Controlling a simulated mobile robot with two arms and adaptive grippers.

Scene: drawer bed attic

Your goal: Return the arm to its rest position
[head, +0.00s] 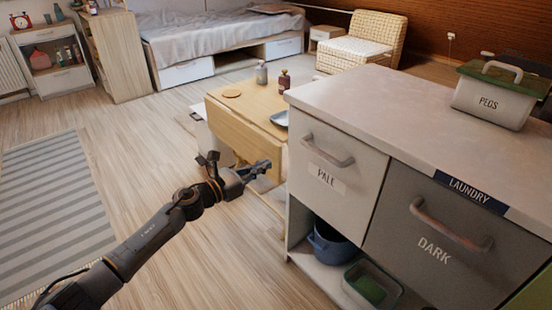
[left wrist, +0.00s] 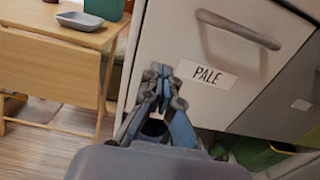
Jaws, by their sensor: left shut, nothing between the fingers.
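My left arm reaches in from the lower left in the head view. Its gripper (head: 262,167) is shut and empty, apart from the white front of the PALE drawer (head: 341,196) and to its left. In the left wrist view the closed fingers (left wrist: 163,75) appear in front of that drawer front (left wrist: 190,45), below and left of its handle. The PALE and DARK (head: 450,245) drawers both look closed. My right gripper is not in view.
A light-topped laundry cabinet (head: 420,120) fills the right side, with a PEGS box (head: 495,98) on top and a blue pot (head: 330,245) on its lower shelf. A folding wooden table (head: 245,120) stands behind my gripper. The floor left of my arm is open, with a striped rug (head: 55,210).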

